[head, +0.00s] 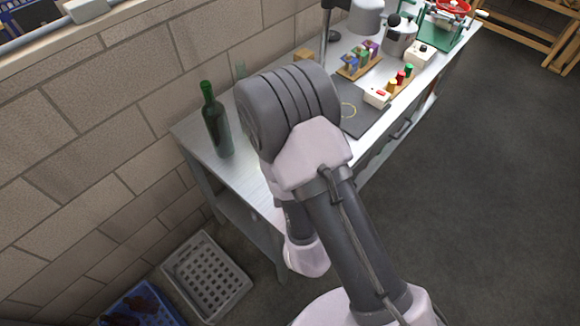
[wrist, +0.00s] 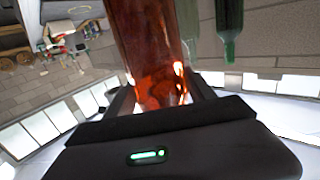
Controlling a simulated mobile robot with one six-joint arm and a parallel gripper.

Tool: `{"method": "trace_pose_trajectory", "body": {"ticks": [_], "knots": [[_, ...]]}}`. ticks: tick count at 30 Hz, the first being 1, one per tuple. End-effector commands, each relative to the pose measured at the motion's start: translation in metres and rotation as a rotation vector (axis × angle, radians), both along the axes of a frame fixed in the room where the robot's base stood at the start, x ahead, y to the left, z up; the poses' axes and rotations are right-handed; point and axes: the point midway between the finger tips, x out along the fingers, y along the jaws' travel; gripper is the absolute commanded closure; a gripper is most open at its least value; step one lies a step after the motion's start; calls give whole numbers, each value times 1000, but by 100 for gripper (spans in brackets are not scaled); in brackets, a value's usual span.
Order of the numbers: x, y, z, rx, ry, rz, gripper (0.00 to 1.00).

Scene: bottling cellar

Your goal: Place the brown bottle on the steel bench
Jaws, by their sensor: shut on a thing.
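A brown bottle (wrist: 150,45) fills the upper middle of the wrist view, glossy and reddish amber. My gripper (wrist: 158,92) is shut on it, with dark fingers on both sides. In the head view my arm hides the gripper and the brown bottle. The steel bench (head: 245,176) runs along the brick wall in the head view. Whether the brown bottle touches the bench cannot be told.
A dark green bottle (head: 217,125) stands at the bench's near left end; it also shows in the wrist view (wrist: 229,30). Colored corks, a dark mat (head: 362,118) and equipment occupy the far part. A grey crate (head: 207,275) and a blue crate (head: 143,306) lie on the floor.

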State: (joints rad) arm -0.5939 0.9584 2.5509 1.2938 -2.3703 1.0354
Motion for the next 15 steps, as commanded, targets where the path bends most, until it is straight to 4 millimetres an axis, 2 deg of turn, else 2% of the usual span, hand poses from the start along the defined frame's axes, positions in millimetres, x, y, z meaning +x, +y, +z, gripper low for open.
{"method": "trace_pose_trajectory", "body": {"ticks": [1,6,9,15], "knots": [[7,-1,-9,10,-9,-4,100],[26,-3,-10,0,-6,0,100],[49,-6,-2,-1,-3,-2,100],[97,-12,-5,-2,-5,0,100]]}}
